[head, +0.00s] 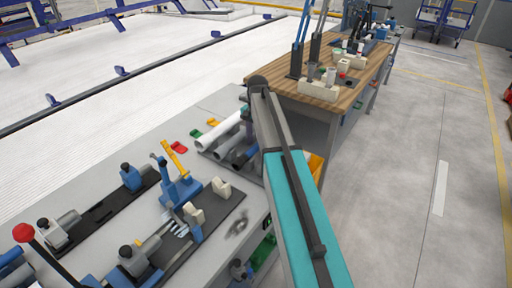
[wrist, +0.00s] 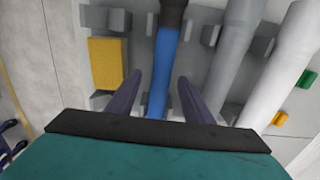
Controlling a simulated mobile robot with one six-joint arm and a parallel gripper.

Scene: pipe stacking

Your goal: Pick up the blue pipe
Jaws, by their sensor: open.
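The blue pipe (wrist: 161,72) lies in a grey rack in the wrist view, with a dark end piece at its far end. My gripper (wrist: 160,78) is open, with one dark finger on each side of the blue pipe. The fingers appear apart from the pipe; their height above it cannot be told. In the head view, my arm reaches to the pipe rack and hides the gripper and much of the blue pipe.
A grey pipe (wrist: 232,50) and a white pipe (wrist: 285,65) lie to the right of the blue pipe. A yellow block (wrist: 106,63) is at the left. A wooden workbench (head: 330,95) stands behind. Clamps and fixtures (head: 180,190) cover the nearer grey table.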

